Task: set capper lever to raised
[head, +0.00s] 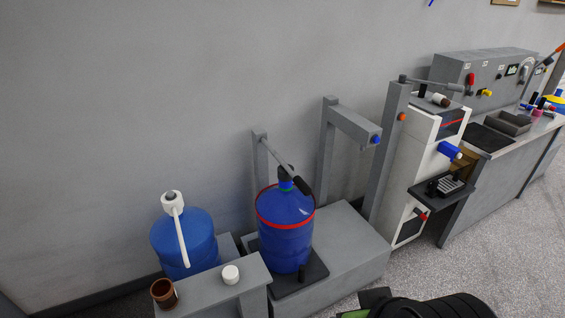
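A grey post stands behind a blue jug (285,225) with a red band. From the post's top a thin lever (277,153) slopes down to the right and ends in a black grip (304,187) beside the jug's neck. This looks like the capper lever, and it sits lowered over the green and blue neck. A second grey bar lever (435,83) lies nearly level on a taller post to the right; I cannot tell its role. Dark parts at the bottom edge seem to be my own arm; no gripper fingers can be made out.
The jug stands on a dark plate on a grey bench (345,245). Left are another blue jug (185,240) with a white pump, a brown cup (164,292) and a white cap (230,274). An overhanging grey arm (355,125) and white machine (415,150) stand right. Floor at right is clear.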

